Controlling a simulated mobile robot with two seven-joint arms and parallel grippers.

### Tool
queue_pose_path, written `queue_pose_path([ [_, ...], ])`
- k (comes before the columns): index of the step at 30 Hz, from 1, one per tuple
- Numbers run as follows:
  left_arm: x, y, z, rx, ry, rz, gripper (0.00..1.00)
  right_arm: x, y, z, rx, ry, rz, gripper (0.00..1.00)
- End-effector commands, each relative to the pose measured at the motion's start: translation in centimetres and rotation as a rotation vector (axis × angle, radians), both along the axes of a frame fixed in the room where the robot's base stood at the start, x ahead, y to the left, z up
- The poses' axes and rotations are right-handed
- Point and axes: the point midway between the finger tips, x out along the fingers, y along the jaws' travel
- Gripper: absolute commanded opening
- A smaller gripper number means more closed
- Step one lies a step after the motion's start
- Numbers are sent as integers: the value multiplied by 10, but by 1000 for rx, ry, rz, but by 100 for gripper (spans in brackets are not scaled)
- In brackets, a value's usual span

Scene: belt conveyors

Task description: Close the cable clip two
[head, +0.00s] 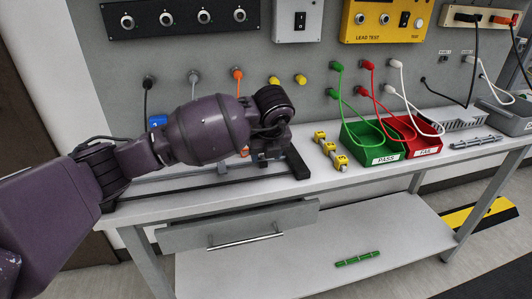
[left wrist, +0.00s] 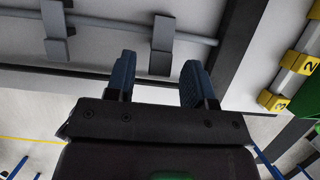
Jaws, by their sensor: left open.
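My left gripper (head: 266,160) is over the front part of the workbench top, mostly hidden by its own wrist in the head view. In the left wrist view, its two blue-grey fingers (left wrist: 157,82) are apart with nothing held between them. A grey cable clip (left wrist: 161,48) sits on the grey cable (left wrist: 110,22) just beyond the gap between the fingers. A second grey clip (left wrist: 56,32) is on the cable further left. No number shows on either clip, and I cannot tell whether their lids are shut. My right gripper is not in view.
A dark bar (head: 297,163) stands close right of the gripper. Yellow numbered blocks (head: 331,150), a green PASS bin (head: 372,146) and a red FAIL bin (head: 420,140) are to the right. Cables hang from the grey back panel. A drawer (head: 240,226) is below.

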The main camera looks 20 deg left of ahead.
Motion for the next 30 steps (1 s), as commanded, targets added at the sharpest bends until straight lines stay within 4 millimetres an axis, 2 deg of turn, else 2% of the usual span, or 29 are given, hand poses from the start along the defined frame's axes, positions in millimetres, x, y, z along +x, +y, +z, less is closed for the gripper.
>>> queue_pose_path([
  [7,0,0,0,1,-1,0,47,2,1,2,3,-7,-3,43],
  [16,0,0,0,0,0,0,1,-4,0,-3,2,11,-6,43],
  [20,0,0,1,5,-7,0,0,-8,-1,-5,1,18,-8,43],
  [30,-7,-5,-9,128,-189,-1,0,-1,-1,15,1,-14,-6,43],
])
